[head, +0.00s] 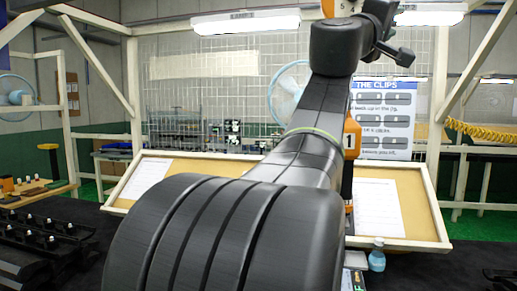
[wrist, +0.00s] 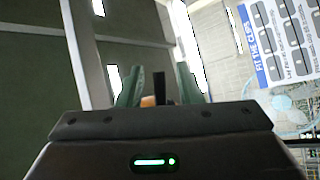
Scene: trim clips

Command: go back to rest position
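My gripper (wrist: 158,84) is raised, and its two green fingers stand apart in the wrist view. A narrow dark upright piece (wrist: 160,88) and a small orange patch (wrist: 147,101) show between them. Neither visibly touches the fingers, and I cannot tell what they are. The gripper body hides the finger bases. In the head view my dark arm reaches up and away through the middle, with its far end near the top. The gripper fingers cannot be made out there.
A tilted tan board with papers (head: 408,226) stands ahead, partly hidden by my arm. An orange post marked 1 (head: 350,150) stands behind the arm. Black fixtures (head: 45,245) lie at left. A small blue bottle (head: 377,258) stands at right. Ceiling lamps (head: 245,22) hang above.

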